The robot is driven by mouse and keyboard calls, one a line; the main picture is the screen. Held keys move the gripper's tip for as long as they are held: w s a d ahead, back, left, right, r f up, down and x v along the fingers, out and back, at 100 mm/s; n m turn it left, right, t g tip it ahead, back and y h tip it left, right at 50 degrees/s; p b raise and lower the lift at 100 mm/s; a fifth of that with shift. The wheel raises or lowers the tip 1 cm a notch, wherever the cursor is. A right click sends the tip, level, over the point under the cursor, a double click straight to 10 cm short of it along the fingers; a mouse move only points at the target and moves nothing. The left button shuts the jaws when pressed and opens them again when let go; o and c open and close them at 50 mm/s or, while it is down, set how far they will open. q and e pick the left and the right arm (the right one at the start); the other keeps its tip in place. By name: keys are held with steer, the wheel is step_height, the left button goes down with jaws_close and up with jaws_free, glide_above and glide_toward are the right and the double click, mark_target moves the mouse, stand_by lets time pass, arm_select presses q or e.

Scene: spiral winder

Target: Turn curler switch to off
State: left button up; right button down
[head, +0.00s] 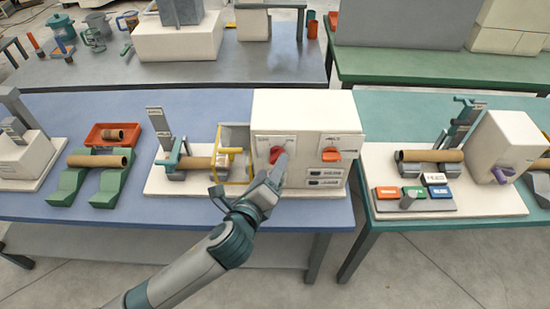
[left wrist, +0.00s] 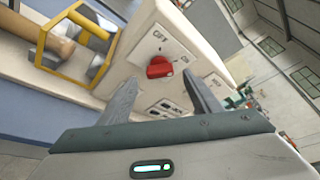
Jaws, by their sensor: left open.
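The curler switch is a red knob (head: 277,157) on the front of the cream machine box (head: 305,105). In the left wrist view, the red knob (left wrist: 159,68) has an OFF label above it and an ON label to its upper right. Its exact pointing direction is hard to tell. My left gripper (head: 278,172) is in front of the knob and partly covers it in the head view. In the left wrist view, the left gripper (left wrist: 162,78) is open, with one finger to each side of the knob and nothing held. My right gripper is not in view.
An orange knob (head: 331,154) sits right of the red one, above small labelled panels. A yellow frame guard (head: 236,166) and a winder with a brown tube stand left of the box. A green cradle (head: 70,187) holds another tube. The blue table's front edge is below.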

mark_target(277, 156)
arm_select(q)
steer(key=shift+p+x, duration=0.35)
steer(key=shift+x, duration=1.75)
steer(key=c, duration=1)
